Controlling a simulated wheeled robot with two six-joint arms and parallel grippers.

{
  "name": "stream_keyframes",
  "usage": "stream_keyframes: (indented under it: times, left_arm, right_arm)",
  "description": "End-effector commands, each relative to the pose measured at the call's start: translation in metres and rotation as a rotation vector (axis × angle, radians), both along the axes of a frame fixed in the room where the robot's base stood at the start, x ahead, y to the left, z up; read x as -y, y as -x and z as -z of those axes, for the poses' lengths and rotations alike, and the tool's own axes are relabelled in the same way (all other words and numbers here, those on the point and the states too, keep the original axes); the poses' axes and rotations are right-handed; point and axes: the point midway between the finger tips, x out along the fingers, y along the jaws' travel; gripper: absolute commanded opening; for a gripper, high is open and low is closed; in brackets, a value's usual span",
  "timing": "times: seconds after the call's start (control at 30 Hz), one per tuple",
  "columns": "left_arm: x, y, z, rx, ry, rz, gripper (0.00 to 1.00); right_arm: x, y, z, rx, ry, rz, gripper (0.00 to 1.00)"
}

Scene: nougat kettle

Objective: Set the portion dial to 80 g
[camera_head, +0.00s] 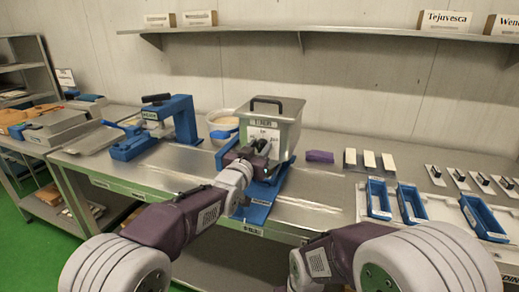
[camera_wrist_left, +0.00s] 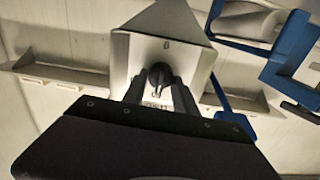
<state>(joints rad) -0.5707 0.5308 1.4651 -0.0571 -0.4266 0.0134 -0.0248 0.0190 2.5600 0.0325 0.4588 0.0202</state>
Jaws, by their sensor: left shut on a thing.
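The portion dial (camera_wrist_left: 160,75) is a round black knob on the front of a grey metal hopper (camera_head: 285,120). In the left wrist view it sits between the fingers of my left gripper (camera_wrist_left: 160,86), which is shut on it. The hopper's plate (camera_wrist_left: 150,50) has a small mark above the knob. In the head view my left gripper (camera_head: 254,154) is at the hopper's front, and covers most of the dial. The dial's numbers are too small or hidden, so I cannot read its setting. My right gripper is out of view.
The hopper stands on a blue base (camera_head: 262,200) on the steel table (camera_head: 320,190). A blue press (camera_head: 180,120) and a bowl (camera_head: 222,120) stand to the left. A purple block (camera_head: 320,156), white blocks and blue trays (camera_head: 411,205) lie to the right. A shelf (camera_head: 340,32) runs above.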

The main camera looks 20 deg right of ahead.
Motion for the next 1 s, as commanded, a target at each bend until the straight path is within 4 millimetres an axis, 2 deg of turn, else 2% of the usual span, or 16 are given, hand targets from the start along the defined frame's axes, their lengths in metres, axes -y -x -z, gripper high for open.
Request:
stream_keyframes:
  times: [0.6, 0.63, 0.7, 1.0]
  left_arm:
    - [0.0000, 0.0000, 0.0031, -0.028, 0.028, 0.000, 0.00]
    - [0.0000, 0.0000, 0.0031, -0.028, 0.028, 0.000, 0.37]
    - [0.0000, 0.0000, 0.0030, -0.027, 0.029, 0.000, 0.54]
    - [-0.0003, 0.0002, 0.0012, -0.024, 0.031, 0.000, 0.54]
  right_arm:
    - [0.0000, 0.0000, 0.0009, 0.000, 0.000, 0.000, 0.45]
    - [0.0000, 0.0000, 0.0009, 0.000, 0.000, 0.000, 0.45]
    - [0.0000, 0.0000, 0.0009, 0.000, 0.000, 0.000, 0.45]
    - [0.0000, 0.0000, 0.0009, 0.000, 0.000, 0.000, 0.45]
